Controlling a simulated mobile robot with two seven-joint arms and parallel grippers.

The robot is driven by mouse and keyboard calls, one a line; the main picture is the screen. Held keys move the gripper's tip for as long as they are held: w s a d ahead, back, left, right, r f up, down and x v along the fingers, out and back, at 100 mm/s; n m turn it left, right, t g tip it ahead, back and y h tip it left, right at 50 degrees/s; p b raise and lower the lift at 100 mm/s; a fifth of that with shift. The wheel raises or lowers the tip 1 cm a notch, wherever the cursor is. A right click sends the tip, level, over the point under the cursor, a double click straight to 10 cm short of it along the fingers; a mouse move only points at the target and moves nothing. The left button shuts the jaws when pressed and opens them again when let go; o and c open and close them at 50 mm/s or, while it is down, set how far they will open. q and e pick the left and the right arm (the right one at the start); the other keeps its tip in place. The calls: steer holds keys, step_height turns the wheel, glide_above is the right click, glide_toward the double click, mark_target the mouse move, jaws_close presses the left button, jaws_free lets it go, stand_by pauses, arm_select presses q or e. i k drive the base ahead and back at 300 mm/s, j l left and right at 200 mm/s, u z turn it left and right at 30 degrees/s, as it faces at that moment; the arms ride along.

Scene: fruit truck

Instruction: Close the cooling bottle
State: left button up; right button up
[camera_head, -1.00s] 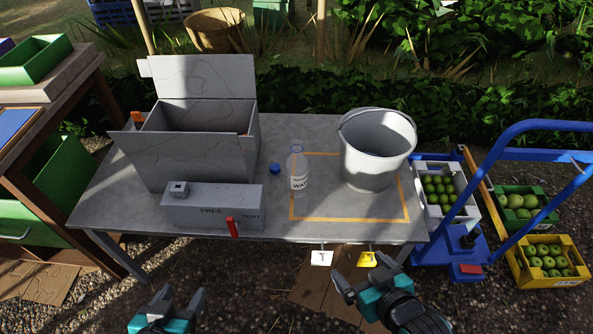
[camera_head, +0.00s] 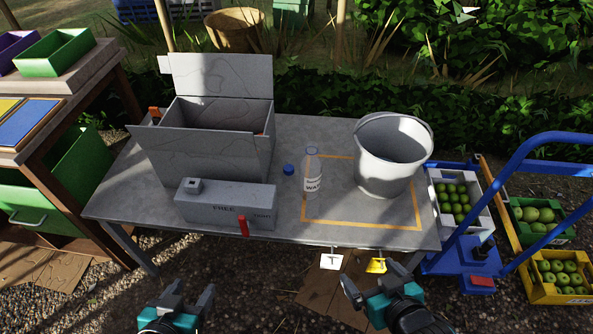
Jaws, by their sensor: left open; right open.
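A clear water bottle (camera_head: 312,172) with a white label stands upright on the grey table, on the left edge of an orange square outline. A small blue cap (camera_head: 289,169) lies on the table just left of the bottle, apart from it. The bottle's top shows no blue cap. My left gripper (camera_head: 191,294) is open and empty, below the table's front edge at the lower left. My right gripper (camera_head: 370,282) is open and empty, below the front edge at the lower right. Neither gripper touches anything on the table.
A white bucket (camera_head: 389,165) stands right of the bottle. A large open grey box (camera_head: 215,150) and a smaller grey box (camera_head: 226,206) with a red lever stand at the left. The table's front middle is clear.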

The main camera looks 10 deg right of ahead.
mark_target(310, 165)
steer(key=l+u, duration=0.3)
steer(key=u, duration=0.15)
steer(key=l+u, duration=0.25)
steer(key=u, duration=0.15)
steer(key=k, duration=0.05)
